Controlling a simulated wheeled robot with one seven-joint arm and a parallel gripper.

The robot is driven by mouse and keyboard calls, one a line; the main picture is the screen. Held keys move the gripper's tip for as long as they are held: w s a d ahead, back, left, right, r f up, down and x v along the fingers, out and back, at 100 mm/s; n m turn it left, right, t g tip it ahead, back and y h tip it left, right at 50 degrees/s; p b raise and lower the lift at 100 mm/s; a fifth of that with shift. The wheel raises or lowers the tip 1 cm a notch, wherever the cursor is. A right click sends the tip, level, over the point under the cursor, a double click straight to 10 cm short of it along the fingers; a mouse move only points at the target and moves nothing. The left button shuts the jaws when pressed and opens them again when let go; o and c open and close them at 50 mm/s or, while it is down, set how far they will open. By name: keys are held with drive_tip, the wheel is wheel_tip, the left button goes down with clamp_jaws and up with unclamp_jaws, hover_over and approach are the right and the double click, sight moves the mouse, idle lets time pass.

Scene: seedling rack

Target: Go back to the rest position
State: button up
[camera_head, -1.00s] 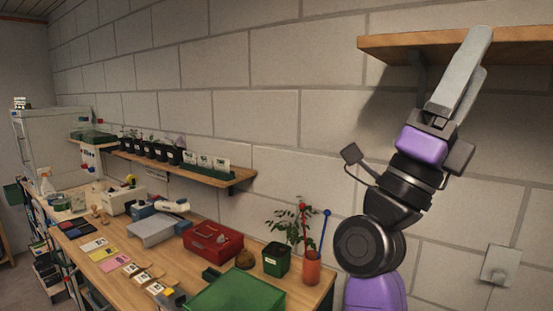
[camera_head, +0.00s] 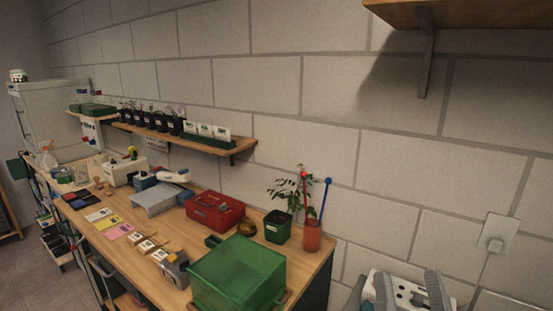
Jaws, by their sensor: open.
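My gripper (camera_head: 411,291) is at the bottom right edge of the head view, low in front of the block wall. Its two grey fingers point up and stand apart, with nothing seen held between them. A pale part with dark spots shows behind and between the fingers; I cannot tell what it is. The rest of my arm is below the frame. The gripper is to the right of the wooden bench (camera_head: 128,259), clear of its right end.
A bracketed wall shelf (camera_head: 470,14) is at the top right. The bench holds a green translucent bin (camera_head: 238,272), a red box (camera_head: 215,211), a potted plant (camera_head: 278,228) and an orange cup (camera_head: 311,236). A seedling shelf (camera_head: 218,147) runs above. A wall socket (camera_head: 497,241) is at right.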

drive_tip(key=s+d+f+n+g+b, duration=0.1)
drive_tip(key=s+f+g, duration=0.4)
drive_tip(key=s+f, duration=0.7)
drive_tip(key=s+d+f+n+g, duration=0.1)
drive_tip(key=s+f+g, duration=0.5)
drive_tip(key=s+f, duration=0.6)
drive_tip(key=s+n, duration=0.1)
drive_tip(key=s, duration=0.3)
drive_tip(key=shift+s+f+b, duration=0.15)
drive_tip(key=shift+s+b, duration=0.1)
drive_tip(key=shift+b, duration=0.15)
